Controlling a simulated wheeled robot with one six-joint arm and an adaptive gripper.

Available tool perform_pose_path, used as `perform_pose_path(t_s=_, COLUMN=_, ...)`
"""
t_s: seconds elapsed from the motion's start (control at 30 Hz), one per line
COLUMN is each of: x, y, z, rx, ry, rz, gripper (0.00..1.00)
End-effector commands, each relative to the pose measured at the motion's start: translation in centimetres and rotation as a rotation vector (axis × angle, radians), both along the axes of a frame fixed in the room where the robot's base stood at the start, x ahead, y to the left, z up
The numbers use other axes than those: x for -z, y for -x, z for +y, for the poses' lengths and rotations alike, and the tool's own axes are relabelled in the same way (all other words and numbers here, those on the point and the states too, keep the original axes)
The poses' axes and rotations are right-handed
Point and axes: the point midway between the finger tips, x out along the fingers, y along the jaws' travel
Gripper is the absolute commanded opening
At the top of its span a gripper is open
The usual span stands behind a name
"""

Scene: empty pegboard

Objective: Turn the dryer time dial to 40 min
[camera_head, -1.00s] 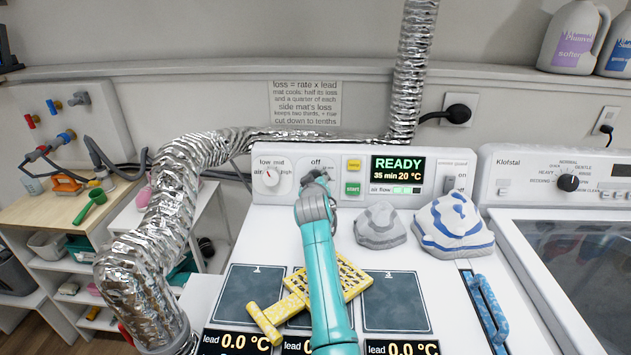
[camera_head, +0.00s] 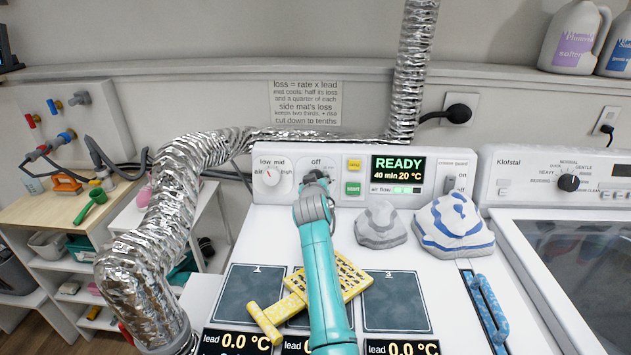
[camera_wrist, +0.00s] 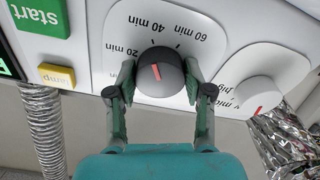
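The dryer's time dial (camera_wrist: 160,72) is a dark round knob with a red mark, on a white panel with 20, 40 and 60 min labels that appear upside down in the wrist view. The mark points roughly towards the 40 min label. My gripper (camera_wrist: 160,78) has one finger on each side of the dial, closed around it. In the head view my gripper (camera_head: 318,180) is at the panel below the word "off" and mostly hides the dial. The dryer display (camera_head: 398,168) reads READY, 40 min, 20 °C.
A smaller white dial (camera_head: 270,174) is left of the time dial. Green start (camera_head: 353,188) and yellow (camera_head: 354,165) buttons are close on its right. A silver duct (camera_head: 150,250) stands left.

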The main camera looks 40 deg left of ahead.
Motion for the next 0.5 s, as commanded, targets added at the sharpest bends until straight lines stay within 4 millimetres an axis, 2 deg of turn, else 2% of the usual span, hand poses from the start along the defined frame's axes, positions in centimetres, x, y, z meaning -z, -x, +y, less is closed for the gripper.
perform_pose_path(t_s=0.03, x=0.23, y=-0.01, z=-0.06, rx=0.001, ry=0.002, rz=0.003, gripper=0.63)
perform_pose_path(t_s=0.1, x=0.20, y=0.00, z=-0.06, rx=0.001, ry=0.003, rz=0.002, gripper=0.76)
perform_pose_path(t_s=0.5, x=0.01, y=0.22, z=-0.15, rx=0.000, ry=0.001, rz=0.000, gripper=0.76)
